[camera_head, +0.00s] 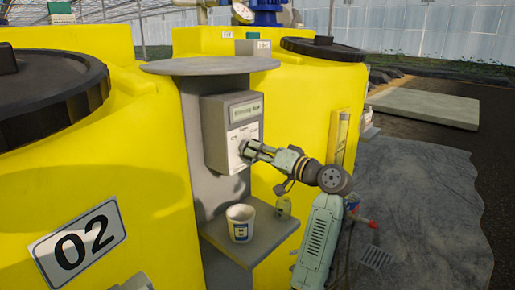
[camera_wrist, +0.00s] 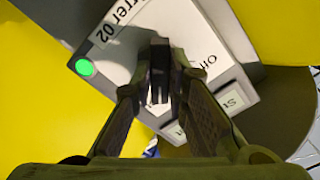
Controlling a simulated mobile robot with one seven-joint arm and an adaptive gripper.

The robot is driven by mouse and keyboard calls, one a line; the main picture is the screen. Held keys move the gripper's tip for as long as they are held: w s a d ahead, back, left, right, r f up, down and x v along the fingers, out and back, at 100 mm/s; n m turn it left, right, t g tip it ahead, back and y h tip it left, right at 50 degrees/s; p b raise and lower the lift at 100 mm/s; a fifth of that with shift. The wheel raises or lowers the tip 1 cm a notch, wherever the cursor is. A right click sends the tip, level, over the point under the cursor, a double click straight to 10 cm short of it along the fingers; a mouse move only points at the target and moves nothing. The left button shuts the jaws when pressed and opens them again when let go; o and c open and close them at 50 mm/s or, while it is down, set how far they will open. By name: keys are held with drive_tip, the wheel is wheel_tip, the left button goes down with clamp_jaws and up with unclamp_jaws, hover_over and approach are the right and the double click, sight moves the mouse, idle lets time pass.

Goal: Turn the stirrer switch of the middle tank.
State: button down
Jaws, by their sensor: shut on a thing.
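The stirrer switch box (camera_head: 219,112) is a grey box with a white front plate on a grey post. In the wrist view its plate (camera_wrist: 185,30) ends in "rrer 02", and a green lamp (camera_wrist: 84,67) shows at its left. A dark switch knob (camera_wrist: 160,60) stands out from the plate. My gripper (camera_head: 246,149) is at the lower front of the box; in the wrist view its fingers (camera_wrist: 161,92) are closed around the knob. The knob is hidden in the head view, and its exact setting cannot be read. The yellow tank (camera_head: 140,150) at left carries an "02" sign (camera_head: 77,242).
A round grey plate (camera_head: 210,66) tops the post. Another yellow tank (camera_head: 290,110) stands behind. Floor at right is mostly open.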

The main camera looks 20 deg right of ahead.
drive_tip(key=shift+r+m, duration=0.1)
drive_tip(key=shift+m, duration=0.3)
drive_tip(key=c, duration=1.6)
unclamp_jaws()
drive_tip(key=shift+o, duration=0.2)
drive_tip(key=v, duration=1.2)
drive_tip(key=shift+s, duration=0.1)
